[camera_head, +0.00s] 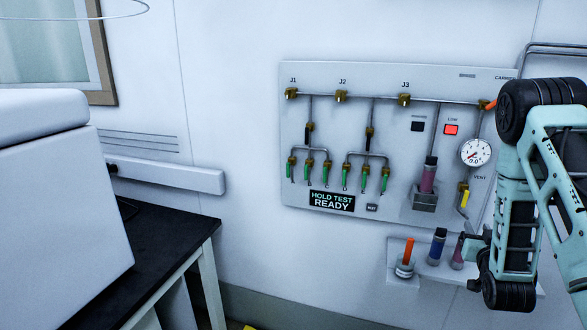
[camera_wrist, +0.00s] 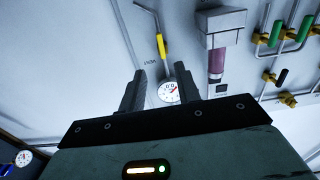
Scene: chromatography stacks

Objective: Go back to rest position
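My gripper (camera_wrist: 158,76) is open in the wrist view. Its two dark fingers stand apart with nothing between them. Beyond them is the wall panel with a round gauge (camera_wrist: 169,92) and a yellow-handled valve (camera_wrist: 161,46), seen upside down. In the head view my arm fills the right side, folded in front of the right end of the panel (camera_head: 300,195) and the small shelf. I cannot make out the fingertips clearly in the head view.
A purple cartridge (camera_head: 428,178) sits in a panel holder. A black-topped bench (camera_head: 170,240) with a white machine (camera_head: 60,190) stands at left. Space between bench and shelf looks open.

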